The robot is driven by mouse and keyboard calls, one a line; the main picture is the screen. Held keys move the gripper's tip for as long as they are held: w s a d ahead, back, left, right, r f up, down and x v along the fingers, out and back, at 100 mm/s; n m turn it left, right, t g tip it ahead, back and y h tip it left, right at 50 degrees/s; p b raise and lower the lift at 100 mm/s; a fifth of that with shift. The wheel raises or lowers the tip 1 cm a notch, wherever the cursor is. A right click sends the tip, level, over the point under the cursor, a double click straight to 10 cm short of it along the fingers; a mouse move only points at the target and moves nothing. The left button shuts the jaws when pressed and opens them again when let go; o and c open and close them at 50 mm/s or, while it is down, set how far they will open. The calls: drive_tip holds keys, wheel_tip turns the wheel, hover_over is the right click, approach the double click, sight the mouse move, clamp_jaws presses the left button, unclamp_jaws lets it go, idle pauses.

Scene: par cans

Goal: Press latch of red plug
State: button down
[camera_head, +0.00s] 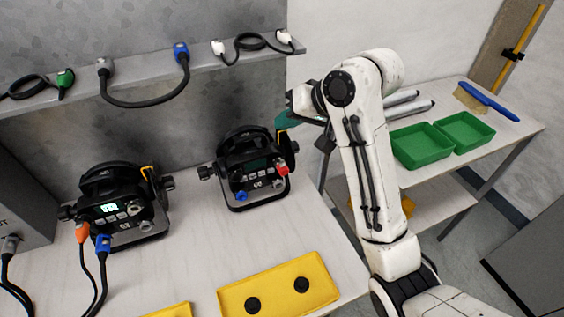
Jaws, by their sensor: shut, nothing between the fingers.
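The red plug (282,169) sits at the right side of the front panel of the right-hand black par can (250,172). Its latch is too small to make out. My gripper (282,123), with teal fingers, is shut and empty. In the picture it is above the red plug, near the upper right of that can and apart from the plug. How far it is from the can in depth, I cannot tell.
A blue connector (242,197) is on the same can. A second par can (118,207) with orange and blue plugs stands left. Yellow pads (277,283) lie in front. A shelf (140,75) with cables runs behind. Green trays (422,148) are on the right table.

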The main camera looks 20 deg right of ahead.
drive_tip(key=shift+f, duration=0.1)
drive_tip(key=b, duration=0.8)
hover_over(282, 164)
drive_tip(key=f, duration=0.6)
drive_tip(key=shift+s+d+f, duration=0.25)
drive_tip(key=shift+d+f, duration=0.05)
drive_tip(key=shift+d, duration=0.1)
drive_tip(key=shift+f, duration=1.05)
drive_tip(key=shift+f, duration=0.1)
drive_tip(key=shift+f, duration=0.3)
drive_tip(key=shift+f, duration=0.35)
idle(0.9)
drive_tip(key=shift+r+p, duration=0.15)
drive_tip(key=shift+p, duration=0.2)
drive_tip(key=shift+r+p, duration=0.65)
drive_tip(key=shift+p, duration=0.25)
